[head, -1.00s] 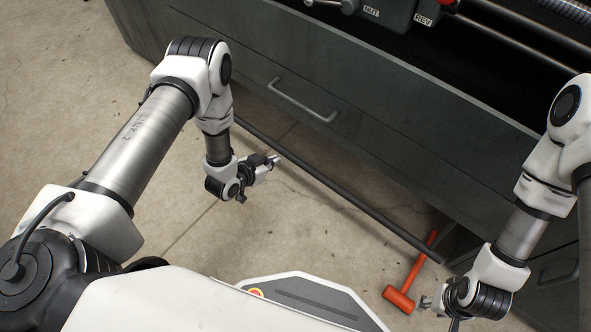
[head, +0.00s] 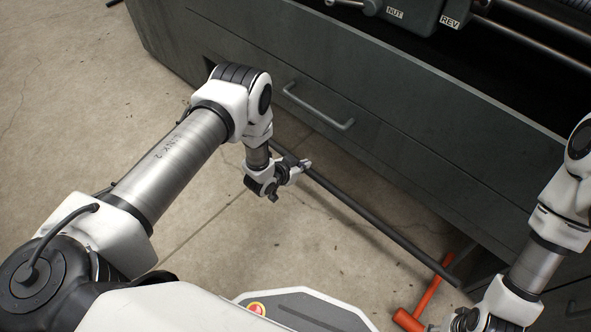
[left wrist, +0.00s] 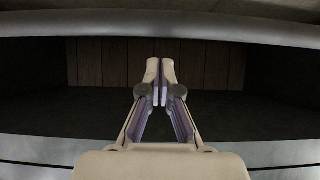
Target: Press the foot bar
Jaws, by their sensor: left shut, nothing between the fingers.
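The foot bar (head: 375,222) is a long dark rod running low along the front of the grey machine, sloping down to the right in the head view. My left gripper (head: 306,164) is shut and empty, with its tips by the upper left part of the bar; I cannot tell whether they touch it. In the left wrist view, the shut fingers (left wrist: 160,64) point toward a grey horizontal bar (left wrist: 160,28), apparently the foot bar, and appear below it in the picture. My right gripper (head: 440,327) is at the bottom edge, partly cut off.
An orange hammer (head: 428,296) leans or lies by the bar's right end, close to my right gripper. The machine's grey cabinet (head: 420,150) has a drawer handle (head: 318,108) above the bar. The concrete floor left of the bar is clear.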

